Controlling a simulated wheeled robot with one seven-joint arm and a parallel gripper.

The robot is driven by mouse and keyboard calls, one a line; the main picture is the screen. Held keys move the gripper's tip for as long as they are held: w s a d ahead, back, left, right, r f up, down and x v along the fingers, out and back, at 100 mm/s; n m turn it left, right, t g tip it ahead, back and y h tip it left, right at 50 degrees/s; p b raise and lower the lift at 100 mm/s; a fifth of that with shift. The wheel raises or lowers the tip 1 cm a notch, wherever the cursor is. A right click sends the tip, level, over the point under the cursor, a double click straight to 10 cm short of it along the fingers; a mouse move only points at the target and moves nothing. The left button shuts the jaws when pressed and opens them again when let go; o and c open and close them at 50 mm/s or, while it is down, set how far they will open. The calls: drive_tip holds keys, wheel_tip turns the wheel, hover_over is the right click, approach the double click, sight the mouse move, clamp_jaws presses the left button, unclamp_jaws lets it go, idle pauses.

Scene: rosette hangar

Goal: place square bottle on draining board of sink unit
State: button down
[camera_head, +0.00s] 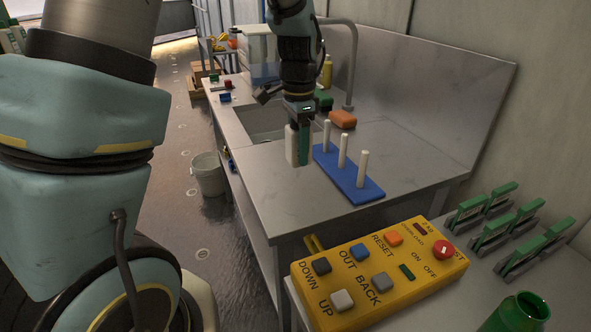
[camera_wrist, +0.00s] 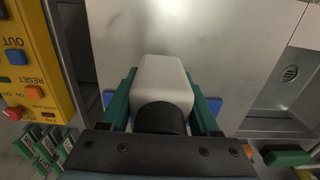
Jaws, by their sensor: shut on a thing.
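The square bottle is white with a black cap and shows in the wrist view (camera_wrist: 160,75), gripped between green fingers. My gripper (camera_head: 299,150) is shut on it, pointing down over the draining board. In the head view the bottle (camera_head: 291,146) is partly hidden by a finger. The draining board (camera_head: 290,200) is the flat grey metal top of the sink unit, on the near side of the basin (camera_head: 250,121). The bottle looks upright above bare board; I cannot tell whether its base touches.
A blue rack with white pegs (camera_head: 349,177) stands on the board just right of the bottle. An orange block (camera_head: 342,119) and a tap (camera_head: 352,65) are behind. A yellow control box (camera_head: 380,275) is in front. The board's near left part is clear.

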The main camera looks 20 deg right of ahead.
drive_tip(key=shift+f+p, duration=0.7)
drive_tip(key=shift+f, duration=2.9)
drive_tip(key=shift+f, duration=0.15)
drive_tip(key=shift+c, duration=0.6)
unclamp_jaws()
